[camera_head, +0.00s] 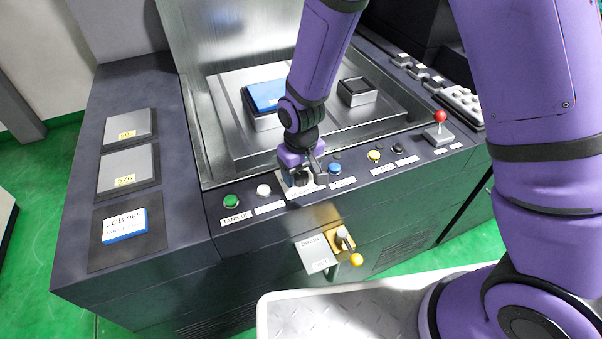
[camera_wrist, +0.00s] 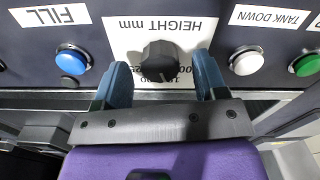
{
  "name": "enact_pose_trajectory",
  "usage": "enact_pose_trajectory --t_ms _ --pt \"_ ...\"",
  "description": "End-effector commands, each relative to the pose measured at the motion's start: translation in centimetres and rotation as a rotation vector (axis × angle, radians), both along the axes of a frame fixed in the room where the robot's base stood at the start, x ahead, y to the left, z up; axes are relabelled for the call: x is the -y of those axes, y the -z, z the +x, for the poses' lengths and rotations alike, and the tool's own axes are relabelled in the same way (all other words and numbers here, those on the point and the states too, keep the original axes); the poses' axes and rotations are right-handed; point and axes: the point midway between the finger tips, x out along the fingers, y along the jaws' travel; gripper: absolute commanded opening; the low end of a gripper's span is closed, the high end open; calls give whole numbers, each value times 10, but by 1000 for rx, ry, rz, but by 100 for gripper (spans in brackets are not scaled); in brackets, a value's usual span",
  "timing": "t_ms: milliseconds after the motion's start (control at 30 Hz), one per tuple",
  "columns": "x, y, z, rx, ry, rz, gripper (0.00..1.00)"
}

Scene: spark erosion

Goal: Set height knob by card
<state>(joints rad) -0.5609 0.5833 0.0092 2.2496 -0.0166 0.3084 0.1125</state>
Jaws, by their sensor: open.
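The height knob (camera_wrist: 159,60) is a dark round knob on a white plate (camera_wrist: 195,35) marked "HEIGHT mm", which appears upside down in the wrist view. My gripper (camera_wrist: 163,72) is open, one finger on each side of the knob, with a visible gap on both sides. In the head view my gripper (camera_head: 299,176) is at the front panel and covers most of the knob and its scale. The card (camera_head: 125,226), white with a blue edge, lies on the left top and reads "JOB 965"; its smaller line is too small to read. The knob's exact setting is unclear.
Beside the knob are a white button (camera_head: 264,190), a green button (camera_head: 231,201) and a blue button (camera_head: 335,168). A red-topped lever (camera_head: 440,122) stands at right. A drain valve with a yellow handle (camera_head: 355,259) juts out below. Grey blocks labelled 576 (camera_head: 126,166) and another number lie left.

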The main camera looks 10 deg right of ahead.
Motion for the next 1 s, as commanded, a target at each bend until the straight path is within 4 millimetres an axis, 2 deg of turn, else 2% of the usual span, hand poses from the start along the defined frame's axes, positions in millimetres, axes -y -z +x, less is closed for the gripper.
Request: enact_pose_trajectory --t_ms 500,700,1000 --pt "-1 -83 1 4 -1 2 66" --pt "0 -97 0 2 0 1 66" --pt "0 -99 0 0 0 0 66"
